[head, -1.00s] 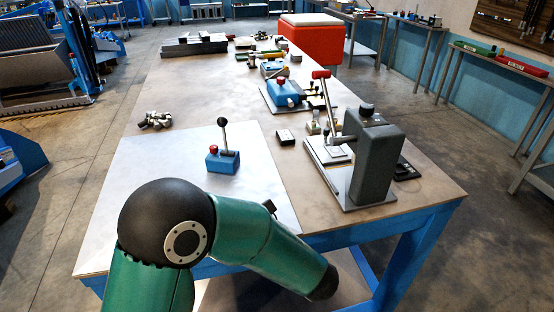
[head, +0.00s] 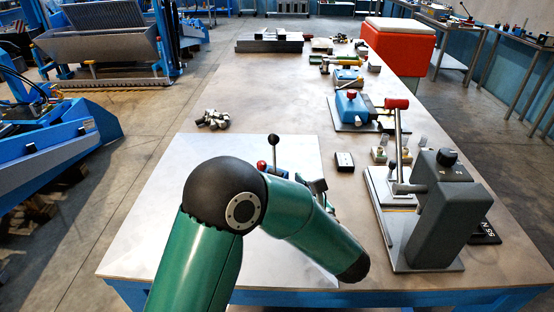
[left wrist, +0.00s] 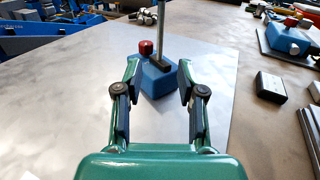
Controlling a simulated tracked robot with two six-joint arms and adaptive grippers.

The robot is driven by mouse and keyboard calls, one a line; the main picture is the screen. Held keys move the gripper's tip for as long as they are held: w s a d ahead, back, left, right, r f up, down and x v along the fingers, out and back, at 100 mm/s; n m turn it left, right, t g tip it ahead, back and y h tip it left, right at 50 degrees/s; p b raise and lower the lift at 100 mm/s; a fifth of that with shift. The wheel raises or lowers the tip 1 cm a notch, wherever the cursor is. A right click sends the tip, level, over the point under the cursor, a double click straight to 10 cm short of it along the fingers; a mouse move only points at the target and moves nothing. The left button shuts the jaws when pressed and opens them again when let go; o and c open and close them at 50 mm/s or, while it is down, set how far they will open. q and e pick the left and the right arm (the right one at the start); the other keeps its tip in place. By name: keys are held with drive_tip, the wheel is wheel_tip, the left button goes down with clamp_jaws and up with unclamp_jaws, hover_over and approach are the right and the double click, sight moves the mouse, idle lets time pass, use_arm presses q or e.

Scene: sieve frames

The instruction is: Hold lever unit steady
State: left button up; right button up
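The lever unit (head: 278,173) stands on the white sheet (head: 180,215) on the table, a blue box with a red knob and an upright lever with a black ball. In the head view my left arm hides most of its box. In the left wrist view the lever unit (left wrist: 157,82) stands just ahead, between the two finger lines, with the lever's top out of frame. My left gripper (left wrist: 159,85) is open, one finger to each side; contact cannot be told. In the head view only part of this gripper (head: 318,188) shows. My right gripper is not in view.
A grey press-like device (head: 445,215) stands at the table's right edge. A small black box (head: 344,161) lies right of the sheet. A blue device (head: 352,106) is farther back. The sheet's left part is clear.

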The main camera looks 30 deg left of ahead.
sight(275, 162)
use_arm(q)
drive_tip(key=p+x, duration=0.2)
drive_tip(key=x, duration=0.8)
drive_tip(key=shift+w, duration=0.1)
clamp_jaws()
idle(0.6)
idle(1.1)
